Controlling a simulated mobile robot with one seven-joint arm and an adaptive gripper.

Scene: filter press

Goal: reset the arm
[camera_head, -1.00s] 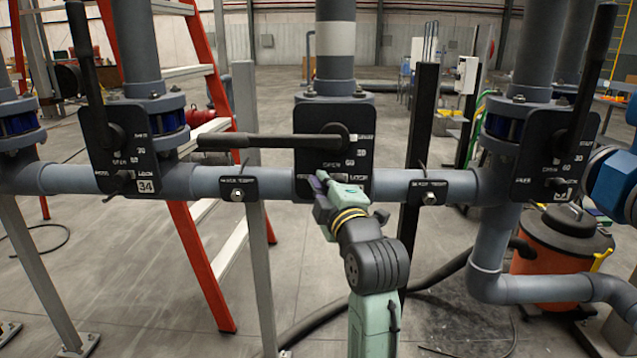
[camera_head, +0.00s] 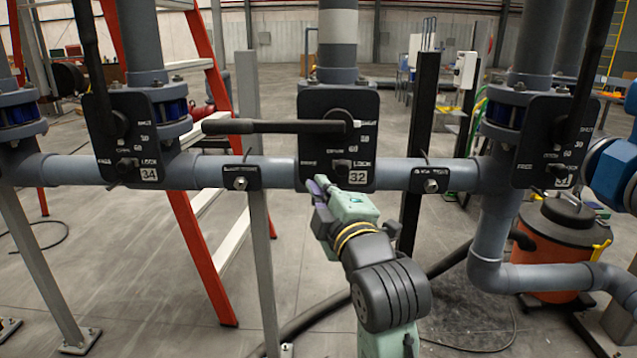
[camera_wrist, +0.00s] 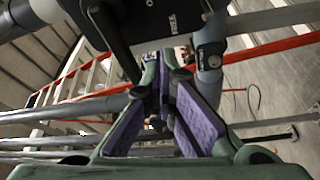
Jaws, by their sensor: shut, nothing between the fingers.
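My gripper (camera_head: 318,190) is shut and empty. It sits just below and in front of the middle valve's black plate (camera_head: 313,160), marked 32. Whether it touches the plate cannot be told. The middle valve's black lever (camera_head: 255,127) lies level, pointing left. In the wrist view my gripper's green fingers with purple pads (camera_wrist: 163,75) reach forward toward a dark plate (camera_wrist: 140,20) at the top.
A left valve plate marked 34 (camera_head: 130,150) and a right valve plate (camera_head: 550,140) have raised levers. A grey horizontal pipe (camera_head: 75,170) crosses behind. A red ladder (camera_head: 190,235), grey post (camera_head: 262,270), black post (camera_head: 415,150) and orange drum (camera_head: 565,245) stand around.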

